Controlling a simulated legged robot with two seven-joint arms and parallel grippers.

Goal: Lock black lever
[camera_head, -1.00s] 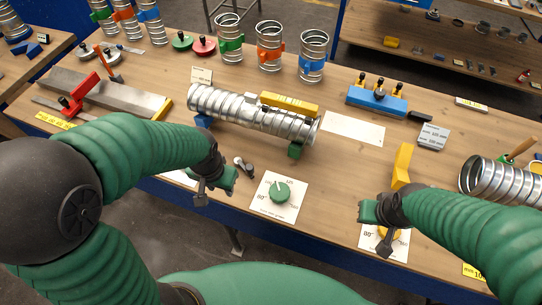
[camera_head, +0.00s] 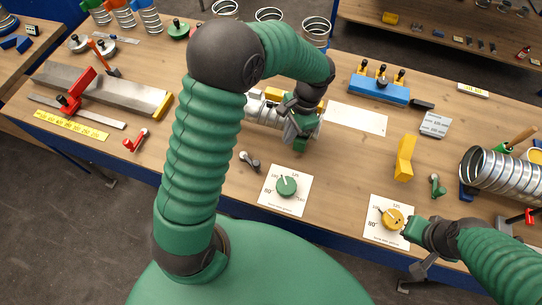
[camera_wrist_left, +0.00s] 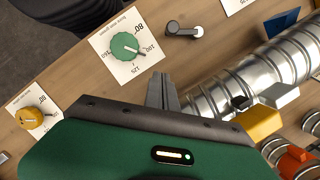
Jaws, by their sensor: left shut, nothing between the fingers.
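The black lever (camera_head: 250,161) is a small dark handle with a lighter hub at the table's front edge, left of the green dial. It also shows in the left wrist view (camera_wrist_left: 184,31), apart from my fingers. My left gripper (camera_head: 301,136) is over the right end of the spiral duct (camera_head: 262,112), with its arm hiding much of the duct. In the left wrist view my left fingers (camera_wrist_left: 163,90) are together and empty, beside the duct. My right gripper (camera_head: 412,232) is at the front edge beside the yellow dial; its finger opening is unclear.
A green dial (camera_head: 287,186) and a yellow dial (camera_head: 392,219) sit on white cards along the front. A red lever (camera_head: 135,142) and a green lever (camera_head: 437,186) stand farther out. A yellow block (camera_head: 404,158) is at right. Bare wood lies between the dials.

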